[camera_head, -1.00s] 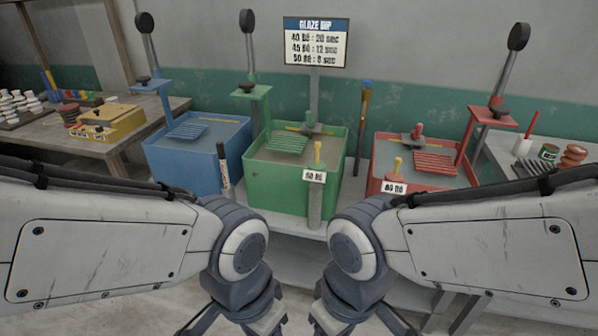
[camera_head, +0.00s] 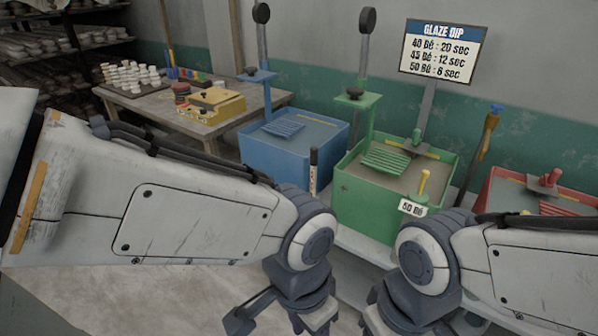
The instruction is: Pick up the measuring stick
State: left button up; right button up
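I cannot tell for sure which object is the measuring stick. Thin yellow strips lie across the blue tank (camera_head: 322,158) and the green tank (camera_head: 377,207). A yellow-topped rod (camera_head: 423,185) with a "50 Bé" tag stands at the green tank's front. A long stick with a blue part (camera_head: 488,142) leans at the wall, right of the green tank. My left gripper (camera_head: 275,323) is low in front of the blue tank, its visible finger spread outward and nothing seen in it. My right gripper (camera_head: 385,322) is low in front of the green tank; its fingertips are cut off by the frame.
A red tank (camera_head: 493,190) is partly hidden by my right arm. A black-capped marker (camera_head: 313,170) stands before the blue tank. A wooden table (camera_head: 150,113) holds small white pieces and a yellow box (camera_head: 212,104). A glaze dip sign (camera_head: 440,50) stands behind. Open floor lies at lower left.

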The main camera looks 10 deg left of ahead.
aim_at(314, 151)
jog(key=z, duration=0.15)
jog(key=i, duration=1.1)
jog(key=z, duration=0.4)
